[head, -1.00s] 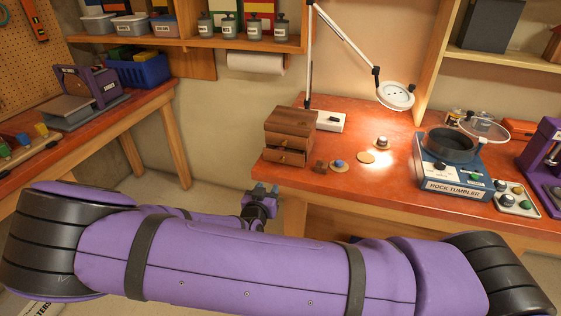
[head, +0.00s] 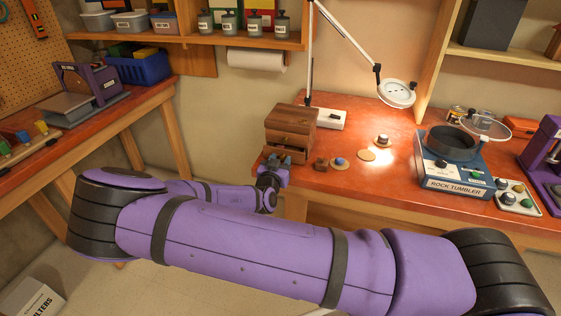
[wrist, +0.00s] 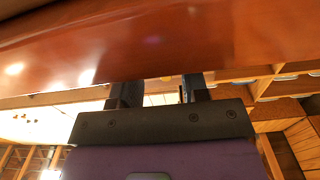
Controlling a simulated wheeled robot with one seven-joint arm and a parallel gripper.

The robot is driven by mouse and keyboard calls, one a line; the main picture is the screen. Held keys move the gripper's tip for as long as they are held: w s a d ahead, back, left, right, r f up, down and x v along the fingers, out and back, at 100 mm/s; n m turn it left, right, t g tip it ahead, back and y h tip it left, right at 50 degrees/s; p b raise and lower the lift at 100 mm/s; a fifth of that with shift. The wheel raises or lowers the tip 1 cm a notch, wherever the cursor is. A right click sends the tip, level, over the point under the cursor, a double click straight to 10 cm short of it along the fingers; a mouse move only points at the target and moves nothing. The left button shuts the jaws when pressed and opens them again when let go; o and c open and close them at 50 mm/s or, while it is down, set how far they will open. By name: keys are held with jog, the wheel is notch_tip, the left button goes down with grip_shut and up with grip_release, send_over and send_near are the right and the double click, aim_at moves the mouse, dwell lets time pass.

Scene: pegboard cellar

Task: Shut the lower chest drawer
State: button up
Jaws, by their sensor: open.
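The small wooden chest (head: 293,122) stands on the left end of the red-topped workbench in the head view. Its upper drawer (head: 288,138) looks flush with the body. My gripper (head: 278,161) is open and empty, at the bench's left front edge just in front of the lower drawer. I cannot tell whether it touches the drawer. In the wrist view the two dark fingers (wrist: 160,92) stand apart below a glossy red surface; the chest cannot be made out there.
A lamp (head: 396,93) hangs above. The rock tumbler (head: 455,165) stands further right.

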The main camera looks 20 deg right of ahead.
aim_at(282, 158)
jog(key=shift+w+d, duration=0.15)
jog(key=shift+w, duration=0.05)
grip_shut()
jog(key=shift+x, duration=1.5)
jog(key=shift+r, duration=0.1)
grip_release()
jog(key=shift+w, duration=0.1)
jog(key=v, duration=1)
jog(key=shift+s, duration=0.35)
